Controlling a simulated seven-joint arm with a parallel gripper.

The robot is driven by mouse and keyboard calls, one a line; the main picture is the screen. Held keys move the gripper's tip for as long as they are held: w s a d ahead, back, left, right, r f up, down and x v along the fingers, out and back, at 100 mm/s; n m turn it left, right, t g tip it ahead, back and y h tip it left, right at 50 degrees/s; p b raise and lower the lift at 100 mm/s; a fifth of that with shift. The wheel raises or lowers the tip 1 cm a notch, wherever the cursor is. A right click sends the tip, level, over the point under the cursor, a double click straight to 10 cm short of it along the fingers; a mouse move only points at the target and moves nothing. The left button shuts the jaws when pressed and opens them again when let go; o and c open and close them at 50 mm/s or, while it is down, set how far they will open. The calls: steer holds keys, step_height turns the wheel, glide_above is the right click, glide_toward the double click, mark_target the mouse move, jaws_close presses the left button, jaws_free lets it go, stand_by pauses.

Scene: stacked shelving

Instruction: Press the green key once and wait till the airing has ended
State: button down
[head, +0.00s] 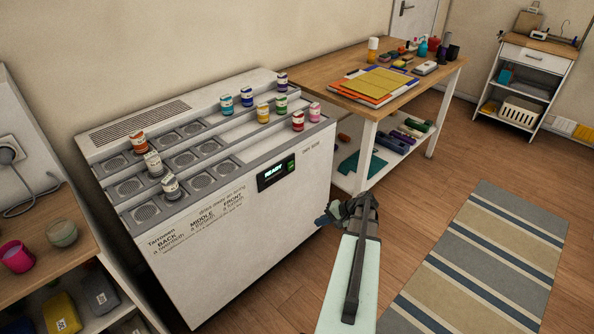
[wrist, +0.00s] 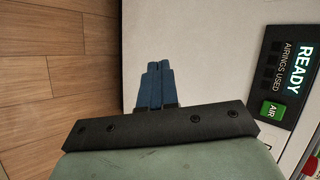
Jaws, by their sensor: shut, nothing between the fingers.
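The green key (wrist: 272,110), marked AIR, sits on the dark display panel (wrist: 288,75) on the front of a white machine (head: 240,240). The display reads READY, with a row labelled AIRINGS USED whose marks look dark. In the head view the panel (head: 272,175) is at the front's upper right, with the green key (head: 291,165) at its right end. My gripper (wrist: 158,68) is shut and empty, its blue fingers together, apart from the key. In the head view my gripper (head: 324,218) is right of and below the panel.
Several coloured jars stand on the machine's stepped top, some at the left, such as a white jar (head: 170,184), others at the right, such as a red jar (head: 298,121). A wooden table (head: 440,70) stands behind right. A striped rug (head: 490,260) lies on open floor.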

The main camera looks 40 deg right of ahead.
mark_target(291, 166)
steer(key=w+d+r+m+t+h, duration=0.2)
steer(key=w+d+r+m+t, duration=0.1)
steer(key=m, duration=0.8)
steer(key=w+d+r+m+t+h, duration=0.2)
steer(key=r+m+t, duration=0.4)
steer(key=m, duration=0.5)
steer(key=shift+w+d+r+m+t+h, duration=0.3)
steer(key=shift+w+d+t+h, duration=0.15)
steer(key=shift+d, duration=0.45)
steer(key=shift+w, duration=0.2)
steer(key=w, duration=1.3)
steer(key=shift+w, duration=0.35)
steer(key=shift+w, duration=0.1)
